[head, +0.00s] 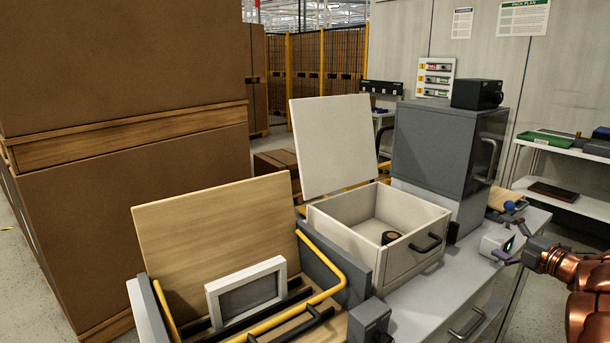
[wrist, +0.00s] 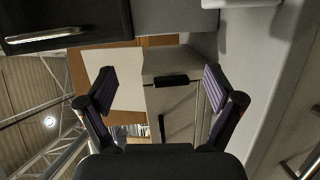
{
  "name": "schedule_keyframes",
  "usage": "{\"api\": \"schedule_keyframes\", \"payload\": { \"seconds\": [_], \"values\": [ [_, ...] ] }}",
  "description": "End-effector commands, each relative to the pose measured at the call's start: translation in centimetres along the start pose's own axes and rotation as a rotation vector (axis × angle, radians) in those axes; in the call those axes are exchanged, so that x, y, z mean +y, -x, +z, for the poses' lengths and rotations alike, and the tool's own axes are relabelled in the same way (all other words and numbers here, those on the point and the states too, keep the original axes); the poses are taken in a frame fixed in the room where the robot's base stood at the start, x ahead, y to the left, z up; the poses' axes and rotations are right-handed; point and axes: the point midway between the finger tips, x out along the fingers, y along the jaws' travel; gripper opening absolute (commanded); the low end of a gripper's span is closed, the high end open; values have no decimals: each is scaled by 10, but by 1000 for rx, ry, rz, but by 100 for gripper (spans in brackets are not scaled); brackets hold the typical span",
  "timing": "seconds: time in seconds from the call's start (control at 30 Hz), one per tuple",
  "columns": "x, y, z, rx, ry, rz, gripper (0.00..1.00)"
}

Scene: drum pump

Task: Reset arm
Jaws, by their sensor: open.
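My gripper (head: 513,238) is at the right of the head view, at the end of my copper-coloured arm, over the right part of the grey worktop (head: 420,298). In the wrist view its two purple-padded fingers (wrist: 160,88) stand wide apart with nothing held between them. A small white device (head: 495,243) with a green display is close to the fingers in the head view; I cannot tell whether they touch. A blue ball (head: 509,206) shows just above the upper finger.
A white box (head: 335,233) with a raised lid (head: 333,143) holds a dark roll (head: 390,238). Left of it is an open wooden-lidded case (head: 213,235) with a yellow rail and a white frame (head: 247,290). A grey cabinet (head: 435,150) stands behind. Shelves (head: 560,152) are at right.

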Motion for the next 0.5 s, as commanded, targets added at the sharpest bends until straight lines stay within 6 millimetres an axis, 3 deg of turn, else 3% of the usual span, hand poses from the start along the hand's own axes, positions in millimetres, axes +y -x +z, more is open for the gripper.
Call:
{"api": "schedule_keyframes", "payload": {
  "seconds": [0.2, 0.33, 0.5],
  "values": [
    [39, -20, 26, -300, -68, -35, 92],
    [56, -16, 34, -476, -144, -41, 92],
    [67, -1, 29, -685, -281, -43, 92]
  ]
}}
